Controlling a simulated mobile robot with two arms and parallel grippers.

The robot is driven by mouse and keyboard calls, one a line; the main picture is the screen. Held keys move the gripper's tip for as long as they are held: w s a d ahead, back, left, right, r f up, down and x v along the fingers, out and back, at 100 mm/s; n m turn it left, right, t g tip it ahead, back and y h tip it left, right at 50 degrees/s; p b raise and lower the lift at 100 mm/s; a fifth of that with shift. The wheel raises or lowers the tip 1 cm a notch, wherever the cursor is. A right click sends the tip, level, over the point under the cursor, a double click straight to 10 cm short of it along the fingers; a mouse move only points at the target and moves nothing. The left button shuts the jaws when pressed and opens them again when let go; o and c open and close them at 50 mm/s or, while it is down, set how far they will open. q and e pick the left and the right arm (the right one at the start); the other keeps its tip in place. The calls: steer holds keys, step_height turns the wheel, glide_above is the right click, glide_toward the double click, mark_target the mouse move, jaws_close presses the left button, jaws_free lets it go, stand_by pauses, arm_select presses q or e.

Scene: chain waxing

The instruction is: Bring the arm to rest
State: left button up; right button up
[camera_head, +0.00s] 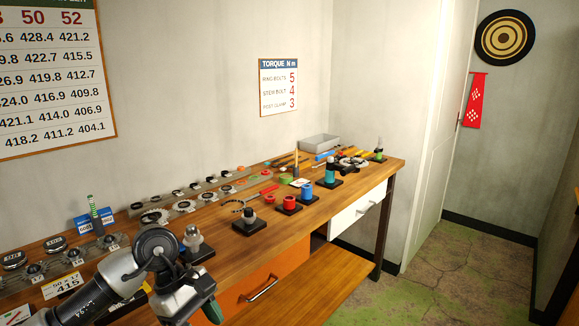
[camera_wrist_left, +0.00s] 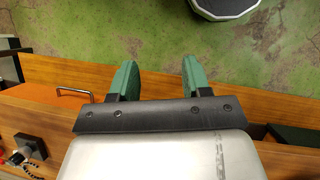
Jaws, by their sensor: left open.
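My left arm comes in at the lower left of the head view, over the front edge of the workbench (camera_head: 292,222). My left gripper (camera_head: 208,308) points down there, partly cut off by the bottom of the picture. In the left wrist view my left gripper (camera_wrist_left: 158,78) shows two green fingers held apart with nothing between them. The bench's wooden front edge and the green floor (camera_wrist_left: 110,30) lie beyond the fingers. My right gripper is in neither view.
The orange drawer (camera_head: 258,275) and white drawer (camera_head: 350,215) look closed. Open floor (camera_head: 440,280) lies to the right.

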arm_select(q)
steer(key=w+d+f+n+t+h, duration=0.35)
steer(key=d+f+n+h, duration=0.35)
steer(key=f+n+h, duration=0.6)
steer(key=a+f+n+t+y, duration=0.4)
steer(key=f+n+t+y, duration=0.15)
steer(key=f+n, duration=0.6)
steer(key=a+f+n+t+y, duration=0.5)
steer(key=f+n, duration=0.4)
steer(key=n, duration=0.6)
steer(key=s+a+f+n+g+y, duration=0.1)
steer(key=s+a+f+n+y, duration=0.3)
steer(key=s+f, duration=0.5)
steer(key=s+a+f+n+g+y, duration=0.1)
steer(key=s+f+n+g+y, duration=0.1)
steer(key=s+f+n, duration=0.6)
steer(key=s+f+n+g, duration=0.3)
steer(key=s+f+g, duration=0.1)
steer(key=s, duration=1)
steer(key=s+a+f+n+g+y, duration=0.1)
steer(key=s+f+n+g, duration=0.2)
steer(key=s, duration=1.1)
step_height(320, 180, down, 3)
steer(key=shift+f+g, duration=0.1)
steer(key=shift+g, duration=0.3)
steer(key=shift+w+y, duration=0.1)
steer(key=shift+y, duration=0.15)
